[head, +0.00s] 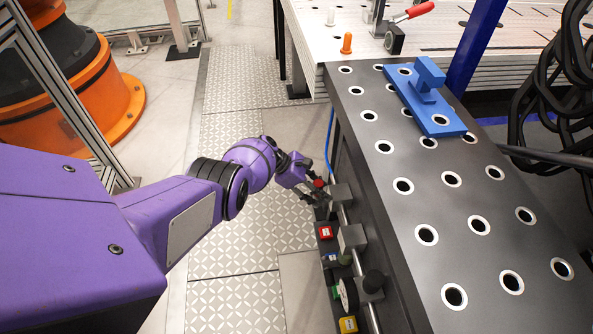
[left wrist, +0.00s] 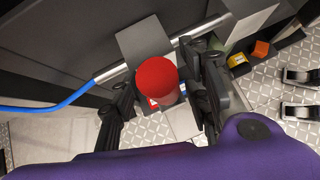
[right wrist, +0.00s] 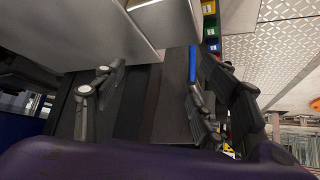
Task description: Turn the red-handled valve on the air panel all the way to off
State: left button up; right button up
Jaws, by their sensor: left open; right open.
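The red valve handle (head: 319,183) is on the air panel, which runs along the near side of the dark table. In the left wrist view the round red handle (left wrist: 157,80) sits between the two black fingers of my left gripper (left wrist: 160,72).
The panel has a metal pipe, grey blocks (head: 351,238), a red box (head: 325,232), a gauge and a yellow box (head: 348,324). A blue hose (left wrist: 70,103) joins the pipe. The dark perforated table (head: 390,205) carries a blue fixture (head: 428,100). Patterned floor plates lie left of it.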

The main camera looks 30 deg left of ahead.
pick_arm(q)
jog(key=v, duration=1.2)
dwell(1.6)
